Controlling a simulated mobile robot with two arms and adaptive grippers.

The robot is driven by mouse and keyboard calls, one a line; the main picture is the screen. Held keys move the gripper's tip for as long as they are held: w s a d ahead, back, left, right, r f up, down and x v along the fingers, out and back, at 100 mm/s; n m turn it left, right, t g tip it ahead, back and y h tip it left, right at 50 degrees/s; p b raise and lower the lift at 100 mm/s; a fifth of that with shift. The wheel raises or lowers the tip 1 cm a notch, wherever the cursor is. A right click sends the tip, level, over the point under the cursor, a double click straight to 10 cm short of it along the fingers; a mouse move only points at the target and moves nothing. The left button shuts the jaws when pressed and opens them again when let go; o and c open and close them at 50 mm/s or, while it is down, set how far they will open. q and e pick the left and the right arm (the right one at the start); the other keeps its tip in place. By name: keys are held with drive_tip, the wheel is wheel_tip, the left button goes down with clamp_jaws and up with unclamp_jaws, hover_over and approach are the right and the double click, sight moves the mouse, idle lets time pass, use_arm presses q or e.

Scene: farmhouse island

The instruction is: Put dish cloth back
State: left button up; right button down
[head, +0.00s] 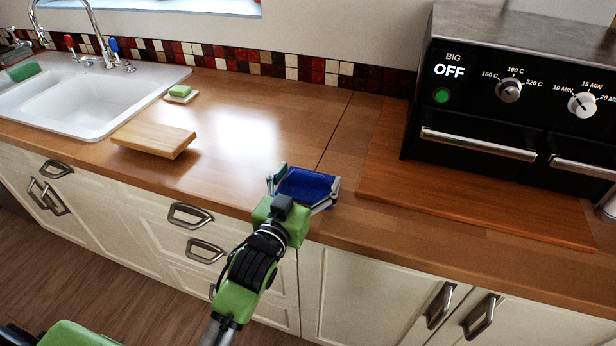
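A blue dish cloth (306,185) is near the front edge of the wooden counter, left of the oven. My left gripper (305,182) reaches over the counter edge to it. Its two fingers are spread wide, one on the left side of the cloth and one on the right. The gripper body hides the cloth's near edge, and I cannot tell whether the fingers touch the cloth. My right gripper is not in view.
A black oven (480,120) stands on a wooden board (470,205) at the right. A cutting board (153,138), a green sponge (180,91) on a small dish and a white sink (85,100) are at the left. The counter between is clear. Cabinet handles stick out below.

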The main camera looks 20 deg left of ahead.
use_arm(q)
drive_tip(key=shift+r, duration=0.25)
drive_tip(key=s, duration=0.3)
drive_tip(key=s+b, duration=0.1)
drive_tip(key=s, duration=0.6)
drive_tip(key=shift+s+a+r, duration=0.1)
drive_tip(key=shift+s+a, duration=0.15)
drive_tip(key=shift+a, duration=0.15)
drive_tip(key=shift+s+r, duration=0.15)
drive_tip(key=shift+s, duration=0.55)
